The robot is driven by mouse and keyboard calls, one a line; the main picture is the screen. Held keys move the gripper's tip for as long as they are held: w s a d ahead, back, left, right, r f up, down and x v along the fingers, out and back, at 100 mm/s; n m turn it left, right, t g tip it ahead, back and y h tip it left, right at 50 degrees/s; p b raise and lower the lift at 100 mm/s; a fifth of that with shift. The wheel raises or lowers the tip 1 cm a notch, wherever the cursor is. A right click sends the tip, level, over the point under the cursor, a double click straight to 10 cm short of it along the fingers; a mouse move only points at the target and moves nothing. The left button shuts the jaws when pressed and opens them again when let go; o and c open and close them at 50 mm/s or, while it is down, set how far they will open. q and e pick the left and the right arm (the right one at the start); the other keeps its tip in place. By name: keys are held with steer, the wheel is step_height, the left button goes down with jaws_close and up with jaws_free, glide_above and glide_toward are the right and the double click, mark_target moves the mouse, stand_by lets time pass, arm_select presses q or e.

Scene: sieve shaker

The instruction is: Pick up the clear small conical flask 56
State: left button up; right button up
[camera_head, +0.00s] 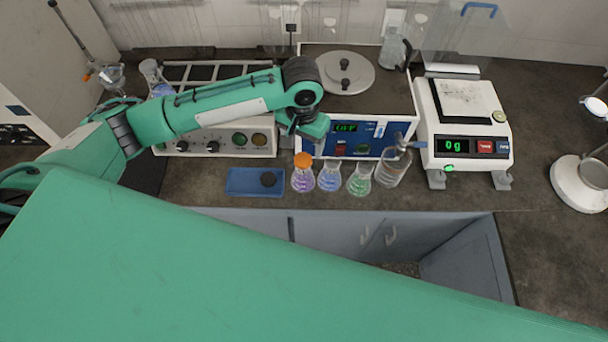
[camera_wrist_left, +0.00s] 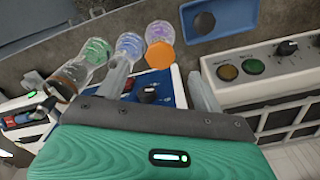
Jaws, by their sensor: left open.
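A row of small clear-glass conical flasks stands at the bench's front edge. One has purple contents and an orange cap (camera_head: 303,173), one bluish contents (camera_head: 329,177), one green contents (camera_head: 360,180). No number 56 is readable, so I cannot tell which is meant. In the left wrist view the orange-capped flask (camera_wrist_left: 159,50), bluish flask (camera_wrist_left: 130,45) and green flask (camera_wrist_left: 96,50) are beyond the fingers. My left gripper (camera_wrist_left: 162,84) is open and empty, above and behind the row near the blue-fronted device; its fingertips are poorly seen in the head view. My right gripper is not in view.
A larger clear glass vessel (camera_head: 392,168) stands right of the row. A blue tray (camera_head: 240,185) with a dark round piece lies left of it. The blue-fronted device (camera_head: 377,146) stands behind, a balance (camera_head: 462,150) to the right. The bench edge is close in front.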

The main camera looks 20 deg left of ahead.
mark_target(302, 160)
arm_select(q)
step_height(302, 160, down, 7)
steer(key=shift+r+p, duration=0.1)
steer(key=shift+p, duration=0.45)
steer(key=shift+w+f+p, duration=0.1)
steer(key=shift+f+p, duration=0.3)
steer(key=shift+f, duration=0.1)
steer(key=f, duration=0.1)
steer(key=f+p, duration=0.1)
steer(key=f, duration=0.1)
steer(key=shift+w+f, duration=0.2)
steer(key=shift+f, duration=0.55)
steer(key=c, duration=1.5)
